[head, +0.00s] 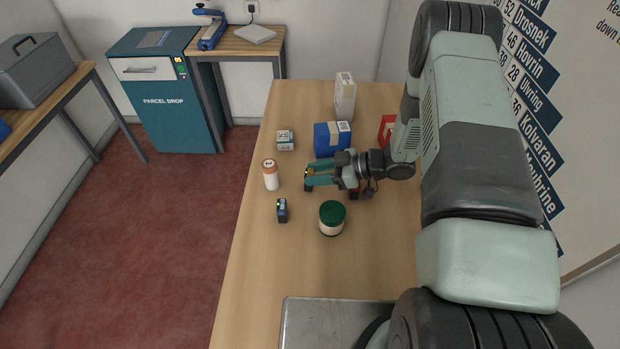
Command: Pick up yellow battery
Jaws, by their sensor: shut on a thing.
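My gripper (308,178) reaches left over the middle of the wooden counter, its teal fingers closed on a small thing. A bit of yellow and black, the yellow battery (309,172), shows at the fingertips. Most of it is hidden by the fingers, and its height above the counter is hard to tell.
Around the gripper stand a white bottle with an orange band (270,175), a small dark box (282,210), a green-lidded jar (332,220), a blue box (325,141), a small teal-and-white box (285,140), a white carton (344,100) and a red box (386,128). The counter's (257,265) front left is clear.

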